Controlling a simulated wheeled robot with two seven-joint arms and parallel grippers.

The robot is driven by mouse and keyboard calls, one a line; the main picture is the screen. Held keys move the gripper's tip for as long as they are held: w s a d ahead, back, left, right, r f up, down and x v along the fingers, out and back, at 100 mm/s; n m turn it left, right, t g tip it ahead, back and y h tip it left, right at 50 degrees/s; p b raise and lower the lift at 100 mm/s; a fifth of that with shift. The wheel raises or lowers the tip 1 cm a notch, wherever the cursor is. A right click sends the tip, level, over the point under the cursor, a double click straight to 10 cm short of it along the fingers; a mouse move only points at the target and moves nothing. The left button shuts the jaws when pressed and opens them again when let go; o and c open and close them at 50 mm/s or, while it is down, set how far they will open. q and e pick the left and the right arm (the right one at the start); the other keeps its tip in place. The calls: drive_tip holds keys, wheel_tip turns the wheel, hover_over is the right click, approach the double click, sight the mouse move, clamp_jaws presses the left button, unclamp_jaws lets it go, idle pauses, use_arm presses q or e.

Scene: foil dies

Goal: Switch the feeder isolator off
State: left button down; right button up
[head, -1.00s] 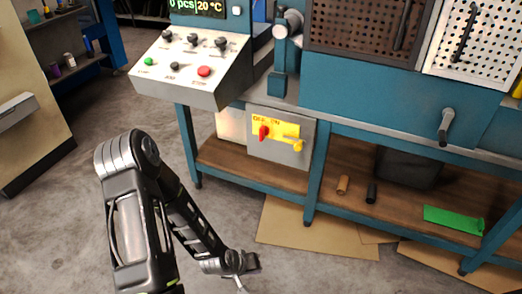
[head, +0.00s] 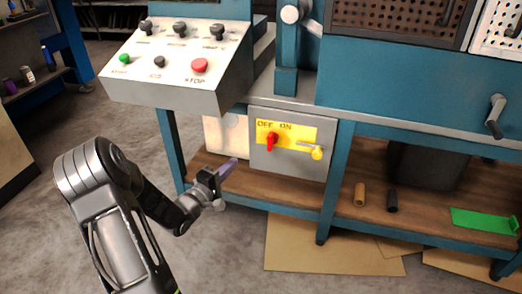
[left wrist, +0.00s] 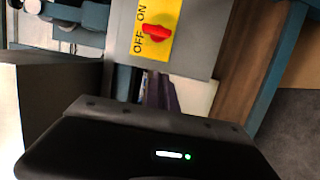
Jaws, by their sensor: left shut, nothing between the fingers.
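The feeder isolator is a grey box (head: 290,165) with a yellow plate (head: 300,131) marked OFF on the left and ON on the right, under the bench. Its red handle (head: 272,142) stands roughly upright in the head view; I cannot tell exactly which mark it points to. The handle (left wrist: 156,33) and plate (left wrist: 152,50) also show, turned sideways, in the left wrist view. My right gripper is not in view.
The sloping control panel (head: 180,65) with a red STOP button (head: 200,65) overhangs above my left gripper. A blue bench leg (head: 337,185) stands right of the isolator.

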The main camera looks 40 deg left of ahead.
sight(271, 141)
use_arm(q)
drive_tip(key=shift+f, duration=0.1)
